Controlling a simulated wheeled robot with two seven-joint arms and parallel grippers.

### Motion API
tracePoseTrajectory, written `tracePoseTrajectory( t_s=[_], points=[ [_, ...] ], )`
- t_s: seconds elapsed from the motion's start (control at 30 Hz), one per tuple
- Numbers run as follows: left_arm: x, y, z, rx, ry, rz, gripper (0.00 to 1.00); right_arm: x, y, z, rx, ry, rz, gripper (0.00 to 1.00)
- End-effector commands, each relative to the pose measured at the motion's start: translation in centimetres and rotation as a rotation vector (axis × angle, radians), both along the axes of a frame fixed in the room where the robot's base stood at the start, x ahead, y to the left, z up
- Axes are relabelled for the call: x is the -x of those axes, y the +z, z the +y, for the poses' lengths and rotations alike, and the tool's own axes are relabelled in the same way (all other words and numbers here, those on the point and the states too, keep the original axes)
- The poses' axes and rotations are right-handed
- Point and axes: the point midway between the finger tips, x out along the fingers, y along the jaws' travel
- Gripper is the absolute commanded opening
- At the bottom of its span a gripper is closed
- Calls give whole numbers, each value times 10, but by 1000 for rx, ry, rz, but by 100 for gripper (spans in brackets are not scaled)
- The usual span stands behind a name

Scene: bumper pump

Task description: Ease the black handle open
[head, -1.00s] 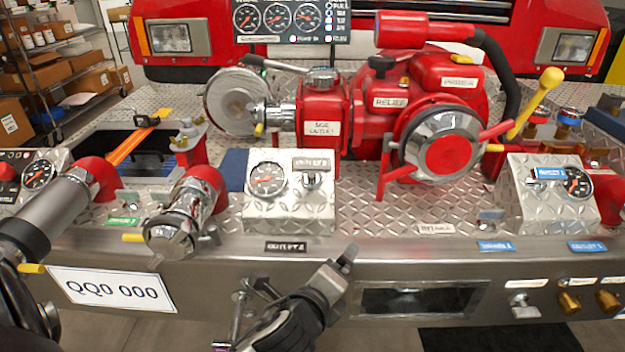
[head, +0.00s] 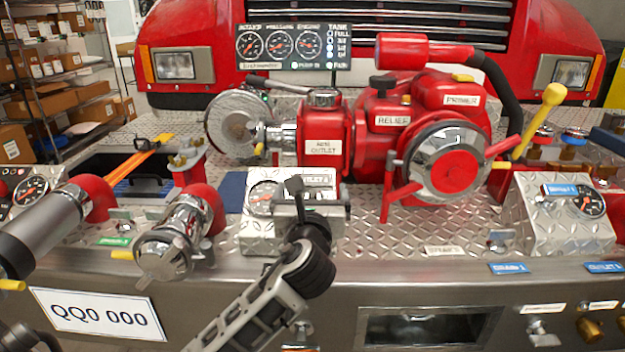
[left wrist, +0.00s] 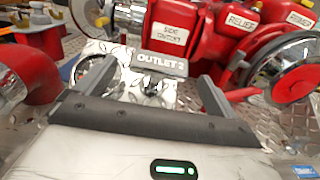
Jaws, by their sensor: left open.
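A long dark handle (head: 275,83) lies nearly level beside the top of the red side outlet valve (head: 323,135) in the head view. A black knob (head: 381,84) also stands on the red relief body; I cannot tell for sure which one is the black handle. My left gripper (head: 314,197) is open and empty in front of the silver Outlet 2 panel (head: 255,235), partly covering it. In the left wrist view, its two fingers stand apart with the panel's chrome knob (left wrist: 152,88) seen between them. My right gripper is in neither view.
Chrome outlet fittings (head: 168,240) stand to the left of my gripper.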

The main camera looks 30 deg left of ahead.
Motion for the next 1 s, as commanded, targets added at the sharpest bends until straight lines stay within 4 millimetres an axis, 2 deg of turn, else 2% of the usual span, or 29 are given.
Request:
tracePoseTrajectory(
  t_s=[0.1, 0.3, 0.5, 0.73, 0.93, 0.97, 1.0],
  points=[
    [-21, 0, 13, -1, 2, -2, 95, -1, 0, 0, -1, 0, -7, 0],
    [-44, 0, 27, 0, 0, 0, 95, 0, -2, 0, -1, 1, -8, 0],
    [-53, 0, 32, 1, -1, 0, 95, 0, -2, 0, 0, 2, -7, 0],
    [-53, 0, 32, 1, -1, 0, 95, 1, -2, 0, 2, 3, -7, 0],
    [-53, 0, 32, 1, -1, 0, 39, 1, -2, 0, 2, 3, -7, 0],
    [-53, 0, 32, 1, -1, 0, 32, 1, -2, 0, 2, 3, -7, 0],
    [-53, 0, 32, 1, -1, 0, 32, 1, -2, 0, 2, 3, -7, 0]
  ],
)
